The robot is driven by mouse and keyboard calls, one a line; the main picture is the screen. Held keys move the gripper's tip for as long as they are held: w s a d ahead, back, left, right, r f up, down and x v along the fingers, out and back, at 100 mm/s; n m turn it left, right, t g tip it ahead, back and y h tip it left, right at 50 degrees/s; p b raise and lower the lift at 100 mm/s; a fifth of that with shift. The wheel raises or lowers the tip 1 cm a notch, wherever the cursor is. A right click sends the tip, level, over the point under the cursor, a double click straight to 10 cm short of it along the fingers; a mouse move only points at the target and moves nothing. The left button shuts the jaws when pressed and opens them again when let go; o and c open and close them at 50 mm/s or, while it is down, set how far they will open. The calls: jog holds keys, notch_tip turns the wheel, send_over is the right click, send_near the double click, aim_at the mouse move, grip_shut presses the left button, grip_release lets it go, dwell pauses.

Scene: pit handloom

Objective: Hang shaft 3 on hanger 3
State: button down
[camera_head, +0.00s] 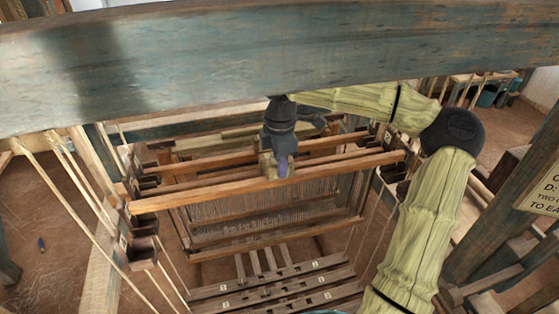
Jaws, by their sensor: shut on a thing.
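My gripper (281,170) points down and is shut on the top bar of a wooden heddle shaft (215,188), near the bar's middle. I take this to be shaft 3, but no number is readable on it. The bar spans the loom, its left end near the dark left brackets (146,205) and its right end near the right brackets (392,165). I cannot tell whether the ends touch or rest in them. Wire heddles (265,207) hang below. I cannot tell which bracket is hanger 3.
Another orange-brown bar (330,143) lies just behind the held one. A thick blue-grey beam (280,60) crosses above, in front of my arm. Cords run down at left. Numbered wooden treadles (275,285) lie below. A sign (543,192) stands at right.

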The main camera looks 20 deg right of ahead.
jog(key=shift+f, duration=0.1)
jog(key=shift+f+b, duration=2.55)
jog(key=shift+f, duration=0.15)
jog(key=c, duration=1.1)
grip_release()
jog(key=shift+o, duration=0.2)
jog(key=shift+r, duration=0.1)
notch_tip(320, 180, up, 12)
jog(key=shift+f+b, duration=0.1)
jog(key=shift+b, duration=0.4)
